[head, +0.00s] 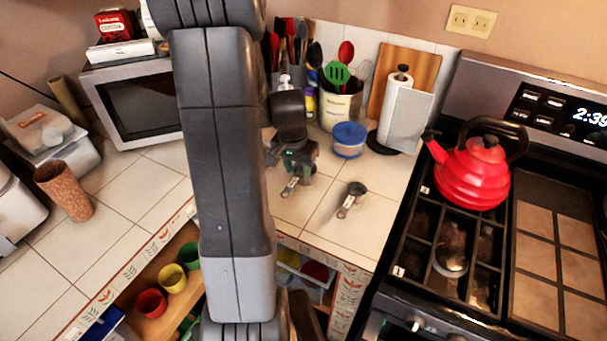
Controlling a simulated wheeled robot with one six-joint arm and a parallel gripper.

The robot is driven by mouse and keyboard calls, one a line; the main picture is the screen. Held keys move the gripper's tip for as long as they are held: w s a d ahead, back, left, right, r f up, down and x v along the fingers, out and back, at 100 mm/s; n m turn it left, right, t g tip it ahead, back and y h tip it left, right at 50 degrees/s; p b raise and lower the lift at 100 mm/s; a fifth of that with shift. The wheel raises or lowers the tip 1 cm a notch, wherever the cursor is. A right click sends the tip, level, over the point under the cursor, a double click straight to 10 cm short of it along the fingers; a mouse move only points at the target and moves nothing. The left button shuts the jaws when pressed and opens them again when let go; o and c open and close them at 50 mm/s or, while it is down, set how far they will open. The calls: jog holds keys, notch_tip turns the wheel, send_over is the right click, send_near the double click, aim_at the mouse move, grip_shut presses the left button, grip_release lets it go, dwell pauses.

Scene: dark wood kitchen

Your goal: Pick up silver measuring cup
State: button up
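A small silver measuring cup (354,188) sits on the tiled counter, right of my gripper, its handle pointing toward the counter's front edge. My gripper (297,174) is low over the counter to the left of that cup, apart from it. A second silver piece (290,187), like a measuring cup's handle, shows just below my gripper. The rest of it is hidden by the gripper, and I cannot tell whether it is held. The fingers are too small and dark to tell open from shut.
A blue-lidded container (348,141), a paper towel roll (407,118) and a utensil crock (338,108) stand behind. The stove with a red kettle (470,174) is at right. A microwave (140,105) and a cork-coloured cup (65,190) are at left. Open shelves hold colored cups below.

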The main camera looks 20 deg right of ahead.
aim_at(297, 177)
jog(key=shift+w+f+p, duration=0.15)
jog(key=shift+f+p, duration=0.1)
jog(key=shift+f, duration=0.8)
jog(key=shift+w+f+p, duration=0.1)
jog(key=shift+f+p, duration=0.1)
jog(key=shift+f, duration=0.85)
grip_shut()
